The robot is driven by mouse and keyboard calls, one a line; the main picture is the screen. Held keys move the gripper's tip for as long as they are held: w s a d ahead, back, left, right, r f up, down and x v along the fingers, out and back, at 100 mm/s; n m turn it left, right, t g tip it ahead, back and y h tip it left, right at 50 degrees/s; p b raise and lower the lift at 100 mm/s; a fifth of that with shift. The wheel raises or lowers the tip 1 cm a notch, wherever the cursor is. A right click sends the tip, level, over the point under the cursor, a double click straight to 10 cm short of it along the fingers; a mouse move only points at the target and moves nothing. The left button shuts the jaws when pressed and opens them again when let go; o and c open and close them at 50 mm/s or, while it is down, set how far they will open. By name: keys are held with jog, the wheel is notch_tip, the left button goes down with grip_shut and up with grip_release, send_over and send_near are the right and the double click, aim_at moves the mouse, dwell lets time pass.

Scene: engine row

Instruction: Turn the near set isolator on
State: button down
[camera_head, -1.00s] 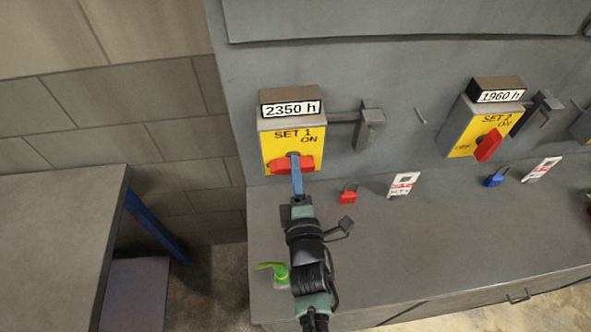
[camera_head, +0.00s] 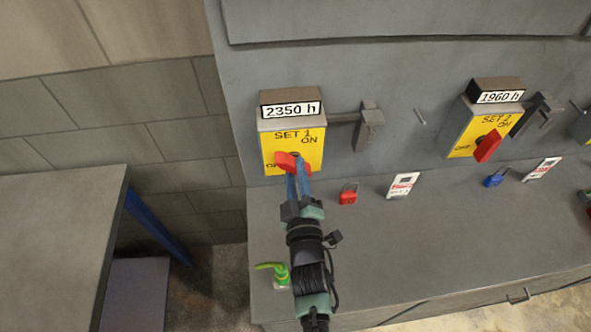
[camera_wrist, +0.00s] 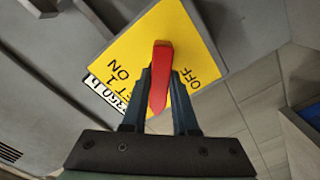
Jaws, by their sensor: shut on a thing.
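The SET 1 isolator is a yellow-faced box (camera_head: 312,145) on the grey cabinet front, under a "2350 h" plate. Its red handle (camera_head: 286,160) is tilted, upper left to lower right, with ON printed above right and OFF at the left. My gripper (camera_head: 297,171) reaches up to it from below, its blue fingers partly covering the handle. In the wrist view, the red handle (camera_wrist: 160,64) stands between the two fingers (camera_wrist: 161,83), which are shut on it. The yellow face (camera_wrist: 135,40) appears turned, with its lettering nearly upside down.
A red padlock (camera_head: 348,194) and a white tag (camera_head: 403,186) lie on the grey ledge right of my gripper. The SET 2 isolator (camera_head: 465,138) is farther right. A grey table (camera_head: 60,230) stands at left.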

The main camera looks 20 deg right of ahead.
jog(key=m, duration=0.4)
jog(key=shift+m, duration=0.4)
jog(key=m, duration=0.4)
jog(key=shift+m, duration=0.3)
jog(key=c, duration=0.7)
grip_release()
jog(key=shift+p, duration=0.3)
jog(key=shift+s, duration=0.1)
